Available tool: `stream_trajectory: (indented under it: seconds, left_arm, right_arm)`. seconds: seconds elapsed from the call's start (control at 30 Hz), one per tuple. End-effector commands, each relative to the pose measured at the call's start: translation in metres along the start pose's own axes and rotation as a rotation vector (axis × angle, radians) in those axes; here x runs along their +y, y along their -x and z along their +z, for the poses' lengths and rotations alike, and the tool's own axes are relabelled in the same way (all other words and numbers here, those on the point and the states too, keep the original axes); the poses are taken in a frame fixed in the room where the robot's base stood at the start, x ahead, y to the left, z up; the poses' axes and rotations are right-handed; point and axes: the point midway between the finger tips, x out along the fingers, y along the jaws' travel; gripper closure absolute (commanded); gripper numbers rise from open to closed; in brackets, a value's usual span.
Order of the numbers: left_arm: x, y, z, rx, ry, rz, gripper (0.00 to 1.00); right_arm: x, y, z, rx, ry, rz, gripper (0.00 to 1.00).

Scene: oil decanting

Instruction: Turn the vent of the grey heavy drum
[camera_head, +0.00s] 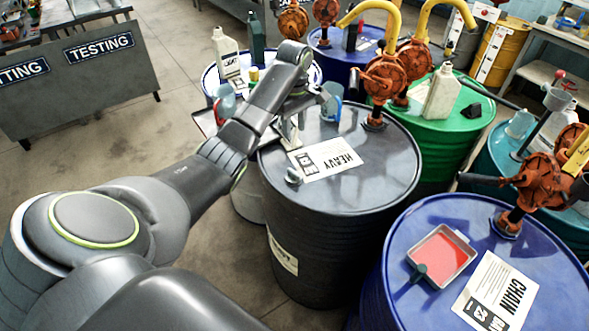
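The grey heavy drum (385,185) stands in the middle, with a white HEAVY label (326,158) on its lid. A small grey fitting, which looks like the vent (293,176), sits near the lid's front left edge. A red-brown hand pump (384,78) rises from the lid's back right. My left arm reaches in from the lower left, and its wrist is above the lid's back left. My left gripper (291,131) points down over the lid, a little behind the small fitting and apart from it in the picture. Its fingers are small and partly hidden by the wrist. My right gripper is out of view.
A blue CHAIN drum (450,210) with a red-bottomed tray (443,256) stands at front right. A green drum (455,133) stands behind the grey one. A blue-and-clear jug (331,101) is close to my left wrist. Open floor lies at left.

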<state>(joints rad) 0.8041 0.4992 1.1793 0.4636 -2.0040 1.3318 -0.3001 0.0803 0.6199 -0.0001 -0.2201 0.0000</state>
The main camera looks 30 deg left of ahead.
Motion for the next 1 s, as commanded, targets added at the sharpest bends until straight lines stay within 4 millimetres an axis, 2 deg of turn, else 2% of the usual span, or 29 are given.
stream_trajectory:
  seconds: [0.27,0.5,0.7,0.8,1.0]
  left_arm:
    - [-0.001,-0.043,0.001,-0.004,0.0,-0.005,0.64]
    - [-0.001,-0.096,0.001,-0.003,-0.001,-0.005,0.64]
    - [-0.001,-0.134,0.001,-0.002,-0.001,-0.003,0.64]
    - [-0.001,-0.149,0.001,-0.001,-0.003,-0.004,0.64]
    - [0.0,-0.166,0.0,0.0,-0.002,-0.001,0.64]
  right_arm:
    - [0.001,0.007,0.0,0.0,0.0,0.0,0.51]
    - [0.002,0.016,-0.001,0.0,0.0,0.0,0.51]
    - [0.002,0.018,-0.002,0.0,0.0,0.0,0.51]
    - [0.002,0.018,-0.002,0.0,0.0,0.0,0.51]
    - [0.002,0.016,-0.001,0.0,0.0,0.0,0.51]
